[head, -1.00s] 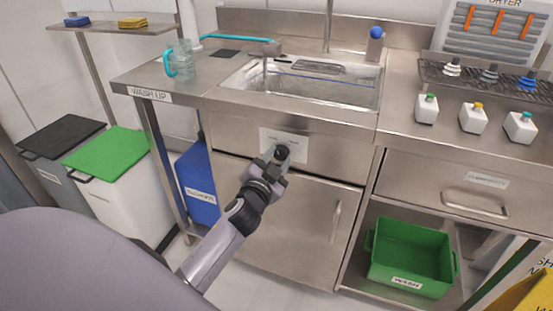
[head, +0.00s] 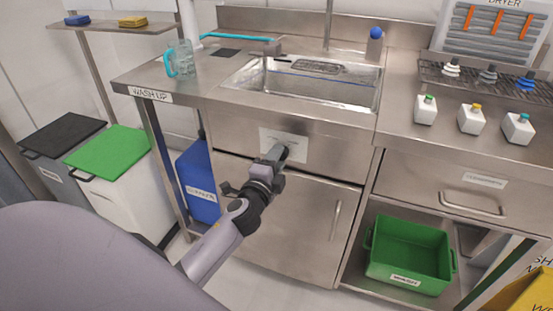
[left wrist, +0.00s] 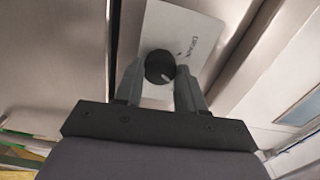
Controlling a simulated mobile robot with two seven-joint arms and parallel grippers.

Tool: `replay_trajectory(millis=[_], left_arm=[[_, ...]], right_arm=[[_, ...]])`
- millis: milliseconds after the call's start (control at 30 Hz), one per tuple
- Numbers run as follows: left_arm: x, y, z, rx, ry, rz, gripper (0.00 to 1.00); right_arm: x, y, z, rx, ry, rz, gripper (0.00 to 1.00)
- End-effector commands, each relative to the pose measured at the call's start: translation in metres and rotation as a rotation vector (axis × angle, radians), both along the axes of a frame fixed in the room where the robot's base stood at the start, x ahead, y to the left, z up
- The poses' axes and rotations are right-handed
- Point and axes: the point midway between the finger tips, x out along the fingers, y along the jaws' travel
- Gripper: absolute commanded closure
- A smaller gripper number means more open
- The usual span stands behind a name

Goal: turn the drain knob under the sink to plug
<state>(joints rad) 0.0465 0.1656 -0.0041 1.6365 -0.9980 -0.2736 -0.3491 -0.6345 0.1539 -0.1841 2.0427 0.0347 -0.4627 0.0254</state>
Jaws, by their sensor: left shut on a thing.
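The drain knob (left wrist: 160,67) is a round black knob with a light pointer line, on a white label plate (left wrist: 202,30) in the left wrist view. In the head view the plate (head: 296,146) is on the steel front below the sink (head: 340,91), and the knob is mostly hidden behind my gripper. My left gripper (head: 280,153) is at the plate. In the left wrist view its two fingers (left wrist: 160,78) stand on both sides of the knob, shut on it. The small lettering on the plate is not fully readable. My right gripper is not in view.
A cabinet door (head: 303,215) with a vertical handle is below the knob. A green crate (head: 408,252) stands on the lower shelf at right. A blue bin (head: 198,185) is under the counter at left. A glass jug (head: 184,61) and white bottles (head: 471,118) stand on the counter.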

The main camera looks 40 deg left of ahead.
Motion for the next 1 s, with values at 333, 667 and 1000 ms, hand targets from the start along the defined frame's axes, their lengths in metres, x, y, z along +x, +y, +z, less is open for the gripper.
replay_trajectory(millis=[333, 667, 1000], left_arm=[[-0.0002, -0.0006, -0.0003, 0.144, 0.035, -0.001, 0.91], [-0.0001, -0.0005, -0.0005, 0.171, 0.042, -0.001, 0.91], [-0.0001, -0.0005, -0.0005, 0.170, 0.042, -0.001, 0.35]], right_arm=[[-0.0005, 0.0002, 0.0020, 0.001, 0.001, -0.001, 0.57], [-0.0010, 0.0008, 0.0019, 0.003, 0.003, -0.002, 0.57], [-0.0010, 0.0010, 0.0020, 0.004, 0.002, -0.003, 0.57]])
